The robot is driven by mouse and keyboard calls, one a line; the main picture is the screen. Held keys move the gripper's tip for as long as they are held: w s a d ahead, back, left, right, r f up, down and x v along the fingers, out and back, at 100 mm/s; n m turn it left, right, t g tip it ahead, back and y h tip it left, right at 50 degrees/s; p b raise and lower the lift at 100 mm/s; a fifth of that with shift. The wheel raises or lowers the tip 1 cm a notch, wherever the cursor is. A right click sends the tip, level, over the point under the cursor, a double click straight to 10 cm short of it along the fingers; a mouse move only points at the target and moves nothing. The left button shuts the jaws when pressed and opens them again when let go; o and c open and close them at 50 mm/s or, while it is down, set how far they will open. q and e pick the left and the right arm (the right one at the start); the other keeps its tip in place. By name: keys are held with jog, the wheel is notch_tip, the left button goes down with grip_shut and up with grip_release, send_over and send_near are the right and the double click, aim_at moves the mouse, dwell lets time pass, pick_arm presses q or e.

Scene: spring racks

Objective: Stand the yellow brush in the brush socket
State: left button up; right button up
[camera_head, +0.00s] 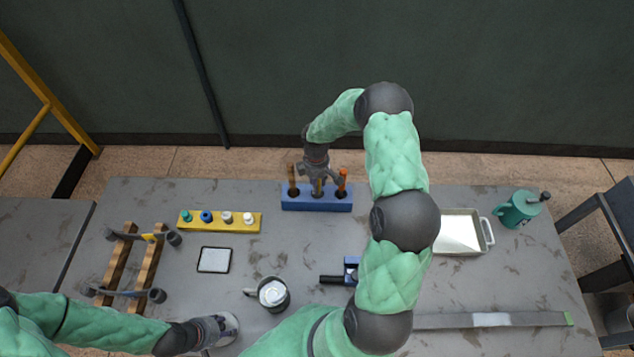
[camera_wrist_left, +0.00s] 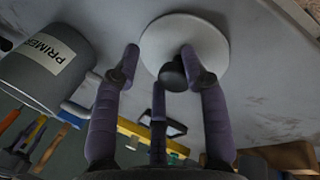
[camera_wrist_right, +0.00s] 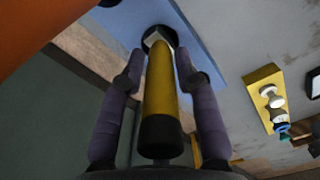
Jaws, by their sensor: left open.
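The blue brush socket block (camera_head: 330,205) stands at the back middle of the table, with brushes upright in its outer holes. My right gripper (camera_head: 317,178) reaches down over its middle hole. In the right wrist view, the yellow brush (camera_wrist_right: 161,85) has a black end cap towards the camera. Its far end meets a dark hole in the blue block (camera_wrist_right: 190,30); how deep it sits is hidden. My right gripper's fingers (camera_wrist_right: 160,68) appear closed against both sides. My left gripper (camera_wrist_left: 160,60) is open, around the dark knob of a pale round lid (camera_wrist_left: 205,45).
A primer can (camera_head: 274,294) stands front middle, beside my left gripper. A yellow rack (camera_head: 220,228) with several small knobs, a dark-framed pad (camera_head: 214,260) and a wooden rack (camera_head: 148,275) lie left. A paint tray (camera_head: 462,235) and green pot (camera_head: 518,208) stand right.

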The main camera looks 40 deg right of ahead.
jog(key=shift+o, duration=0.5)
jog(key=r, duration=1.2)
jog(key=shift+w, duration=0.2)
